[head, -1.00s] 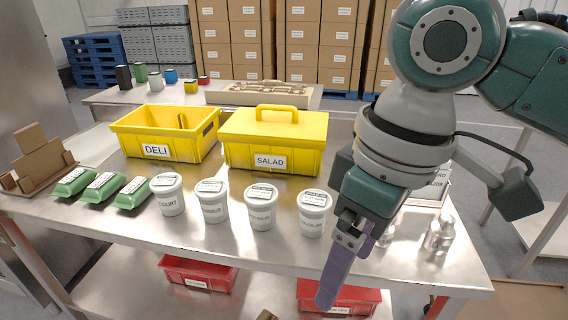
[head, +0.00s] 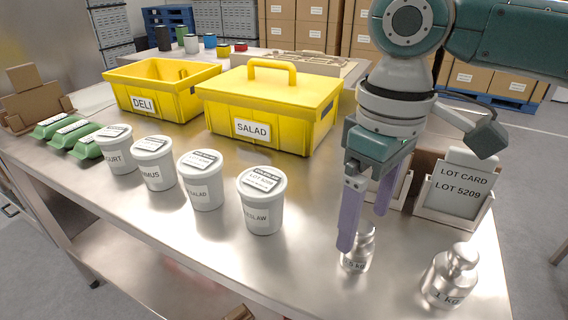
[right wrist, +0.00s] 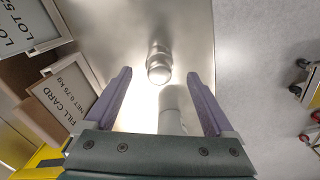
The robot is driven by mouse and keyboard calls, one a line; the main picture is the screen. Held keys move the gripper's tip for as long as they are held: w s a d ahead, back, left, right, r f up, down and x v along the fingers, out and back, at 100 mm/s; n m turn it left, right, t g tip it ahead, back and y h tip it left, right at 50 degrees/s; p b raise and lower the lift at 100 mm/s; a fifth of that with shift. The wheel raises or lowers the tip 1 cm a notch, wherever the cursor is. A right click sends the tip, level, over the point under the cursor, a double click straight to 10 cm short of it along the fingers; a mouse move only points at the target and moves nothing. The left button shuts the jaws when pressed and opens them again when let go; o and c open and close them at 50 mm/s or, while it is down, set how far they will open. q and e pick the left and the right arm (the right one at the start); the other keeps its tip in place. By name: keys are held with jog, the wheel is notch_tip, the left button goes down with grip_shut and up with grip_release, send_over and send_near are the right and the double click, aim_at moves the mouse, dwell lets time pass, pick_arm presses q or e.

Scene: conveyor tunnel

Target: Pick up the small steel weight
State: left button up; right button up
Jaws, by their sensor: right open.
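The small steel weight (head: 357,255) stands upright on the steel table, below my right gripper and partly covered by its near finger. A larger steel weight marked 1 kg (head: 449,279) stands to its right. My right gripper (head: 364,232) points down with its two purple fingers apart and nothing held. My left gripper is not in view.
A lot card holder (head: 455,190) stands behind the weights, with a fill card (right wrist: 68,97) beside it. A white tub labelled slaw (head: 262,202) ends a row of tubs on the left. The yellow salad box (head: 270,108) and deli bin (head: 155,92) stand farther back.

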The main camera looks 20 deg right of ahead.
aim_at(364, 225)
notch_tip(364, 225, down, 4)
jog(key=shift+f+b, duration=0.1)
jog(key=shift+b, duration=0.2)
grip_shut()
dwell(0.5)
dwell(0.3)
